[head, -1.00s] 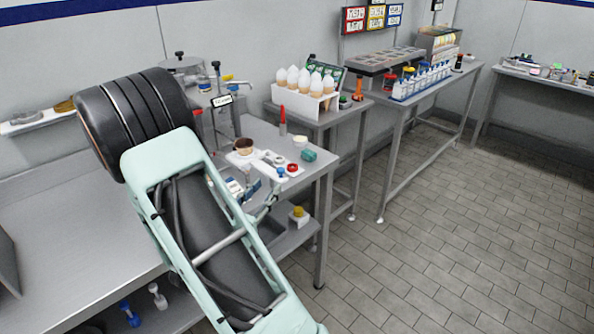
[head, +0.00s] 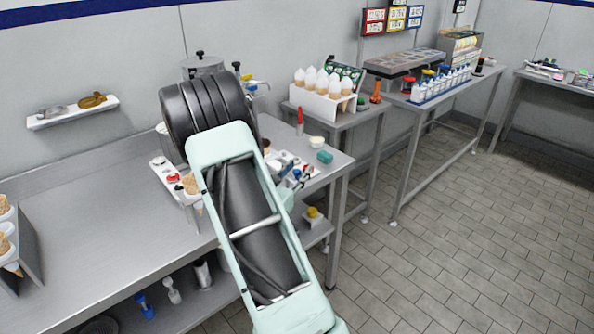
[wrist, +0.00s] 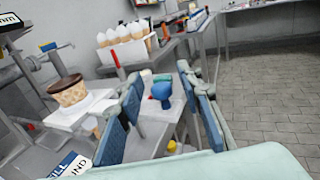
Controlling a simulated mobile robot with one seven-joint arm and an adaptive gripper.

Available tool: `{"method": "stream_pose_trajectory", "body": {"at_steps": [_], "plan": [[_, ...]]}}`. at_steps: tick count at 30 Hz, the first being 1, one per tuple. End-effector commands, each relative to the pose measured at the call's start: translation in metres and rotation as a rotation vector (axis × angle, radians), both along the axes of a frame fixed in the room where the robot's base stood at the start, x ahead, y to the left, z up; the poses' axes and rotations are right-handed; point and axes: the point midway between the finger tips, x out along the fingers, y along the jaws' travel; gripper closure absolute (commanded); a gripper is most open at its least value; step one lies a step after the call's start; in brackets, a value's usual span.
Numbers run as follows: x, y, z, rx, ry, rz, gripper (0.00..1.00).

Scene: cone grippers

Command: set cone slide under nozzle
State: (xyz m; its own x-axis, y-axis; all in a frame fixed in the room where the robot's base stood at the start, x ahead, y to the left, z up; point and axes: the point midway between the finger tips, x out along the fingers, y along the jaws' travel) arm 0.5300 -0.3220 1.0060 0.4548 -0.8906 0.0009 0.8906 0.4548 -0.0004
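A brown-rimmed cone (wrist: 68,92) sits in a white slide plate (wrist: 92,108) at the left of the wrist view. In the head view the cone (head: 266,146) is mostly hidden behind my arm. My gripper (wrist: 164,92) is open, its blue-padded fingers apart, to the right of the cone. A blue knob (wrist: 166,91) shows between the fingers; I cannot tell how near it is, and no contact shows. In the head view my arm covers much of the bench and most of the gripper. I cannot make out the nozzle.
A white rack of cones (head: 322,100) stands on a small table behind. A second cone holder (head: 172,178) and a cone rack (head: 14,250) stand at left. The steel bench (head: 110,215) between them is largely clear. The floor at right is open.

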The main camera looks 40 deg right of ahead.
Motion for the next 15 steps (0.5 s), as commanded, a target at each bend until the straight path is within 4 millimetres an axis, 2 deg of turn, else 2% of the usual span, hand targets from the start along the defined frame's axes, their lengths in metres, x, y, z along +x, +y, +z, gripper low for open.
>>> {"method": "stream_pose_trajectory", "body": {"at_steps": [3,12,15], "plan": [[-0.0001,0.0000,0.0000,0.000,0.000,0.000,0.69],[-0.0002,0.0002,0.0000,0.000,0.000,-0.001,1.00],[-0.0003,0.0003,0.0000,0.000,0.000,-0.001,1.00]]}}
